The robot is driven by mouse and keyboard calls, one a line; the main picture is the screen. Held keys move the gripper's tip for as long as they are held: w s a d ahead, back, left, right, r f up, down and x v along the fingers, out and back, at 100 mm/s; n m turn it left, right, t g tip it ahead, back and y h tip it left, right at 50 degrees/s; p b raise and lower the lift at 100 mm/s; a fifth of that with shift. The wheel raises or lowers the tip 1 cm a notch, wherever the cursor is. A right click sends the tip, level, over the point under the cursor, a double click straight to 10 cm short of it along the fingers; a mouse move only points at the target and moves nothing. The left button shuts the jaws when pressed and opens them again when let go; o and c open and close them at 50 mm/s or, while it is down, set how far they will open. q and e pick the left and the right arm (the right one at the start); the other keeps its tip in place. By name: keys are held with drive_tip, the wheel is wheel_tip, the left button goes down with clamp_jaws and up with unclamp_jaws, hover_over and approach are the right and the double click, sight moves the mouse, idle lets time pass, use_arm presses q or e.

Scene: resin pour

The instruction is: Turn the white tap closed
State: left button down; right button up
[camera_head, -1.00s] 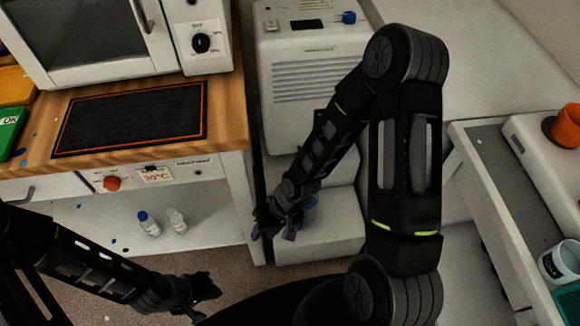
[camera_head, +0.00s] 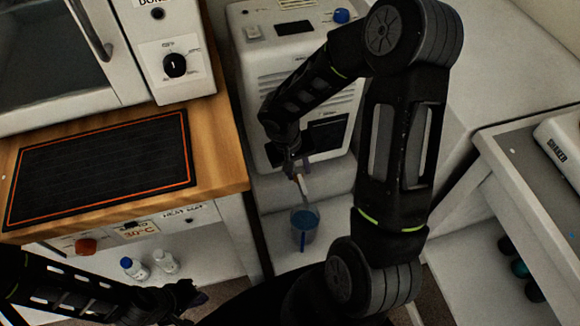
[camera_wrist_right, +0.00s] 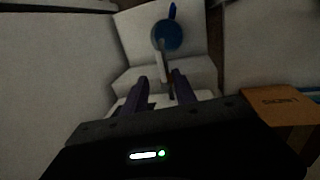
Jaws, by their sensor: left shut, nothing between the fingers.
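The white tap (camera_head: 301,184) shows as a small pale lever below the front of the white machine, just under my right gripper (camera_head: 293,166). In the right wrist view the tap (camera_wrist_right: 160,66) lies just beyond the fingers, in line with the gap between them. My right gripper (camera_wrist_right: 161,88) looks open there, its two dark fingers apart; I cannot tell whether they touch the tap. A clear cup with blue liquid (camera_head: 304,219) stands on the white step below the tap. My left gripper (camera_head: 187,294) is shut and empty at lower left, away from the tap.
The white machine (camera_head: 255,75) has a blue knob (camera_head: 341,16) on top. A wooden counter with a black mat (camera_head: 100,165) is at left, with small bottles (camera_head: 134,268) on the shelf below. A grey-topped bench (camera_head: 530,165) stands at right.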

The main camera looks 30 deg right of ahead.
sight(303, 185)
drive_tip(key=shift+s+d+f+b, duration=0.1)
drive_tip(key=shift+d+f+b, duration=0.15)
drive_tip(key=shift+f, duration=1.05)
drive_tip(key=shift+w+d+f+b, duration=0.1)
drive_tip(key=shift+d+f+b, duration=0.15)
drive_tip(key=shift+f, duration=1)
drive_tip(key=shift+s+d+f+b, duration=0.1)
drive_tip(key=shift+d+f+b, duration=0.15)
drive_tip(key=shift+f, duration=1.05)
drive_tip(key=shift+c, duration=0.4)
clamp_jaws()
